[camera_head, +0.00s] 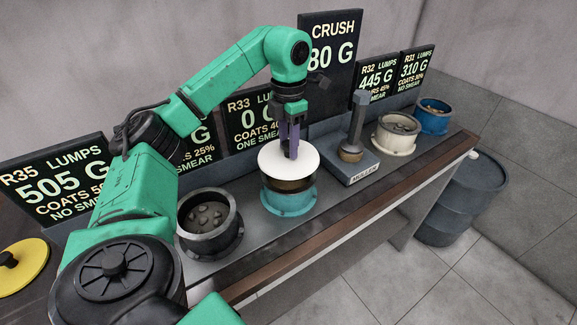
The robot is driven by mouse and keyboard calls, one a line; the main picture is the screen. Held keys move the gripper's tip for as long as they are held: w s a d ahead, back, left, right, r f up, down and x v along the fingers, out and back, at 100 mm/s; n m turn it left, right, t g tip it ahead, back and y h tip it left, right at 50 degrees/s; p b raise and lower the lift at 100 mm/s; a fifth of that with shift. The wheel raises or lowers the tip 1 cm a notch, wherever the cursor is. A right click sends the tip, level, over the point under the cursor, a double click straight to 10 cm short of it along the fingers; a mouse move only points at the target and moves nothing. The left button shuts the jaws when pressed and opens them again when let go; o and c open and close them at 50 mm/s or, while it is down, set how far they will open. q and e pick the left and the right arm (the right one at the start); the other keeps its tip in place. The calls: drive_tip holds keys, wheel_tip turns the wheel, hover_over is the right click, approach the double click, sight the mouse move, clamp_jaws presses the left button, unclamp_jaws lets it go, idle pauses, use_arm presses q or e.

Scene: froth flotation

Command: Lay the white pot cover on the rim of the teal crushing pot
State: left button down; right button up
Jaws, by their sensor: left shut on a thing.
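The white pot cover (278,161) is a round disc in the middle of the view. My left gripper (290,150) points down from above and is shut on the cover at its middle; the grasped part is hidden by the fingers. The teal crushing pot (288,202) stands on the bench directly below the cover. A brown band shows between the cover and the teal wall, and I cannot tell whether the cover touches the rim. My right gripper is not in view.
A dark pot with grey lumps (209,219) stands left of the teal pot. To the right are the muller stand (364,168), a cream pot (398,146) and a blue pot (432,127). Sign boards (331,56) line the back. A yellow lid (28,272) lies far left.

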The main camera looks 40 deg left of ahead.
sight(288, 156)
use_arm(q)
wheel_tip(288, 156, down, 4)
drive_tip(key=shift+s+p, duration=0.15)
drive_tip(key=shift+p, duration=0.15)
drive_tip(key=shift+s+d+f, duration=0.1)
drive_tip(key=shift+f, duration=0.35)
drive_tip(key=c, duration=0.5)
unclamp_jaws()
drive_tip(key=shift+r, duration=0.1)
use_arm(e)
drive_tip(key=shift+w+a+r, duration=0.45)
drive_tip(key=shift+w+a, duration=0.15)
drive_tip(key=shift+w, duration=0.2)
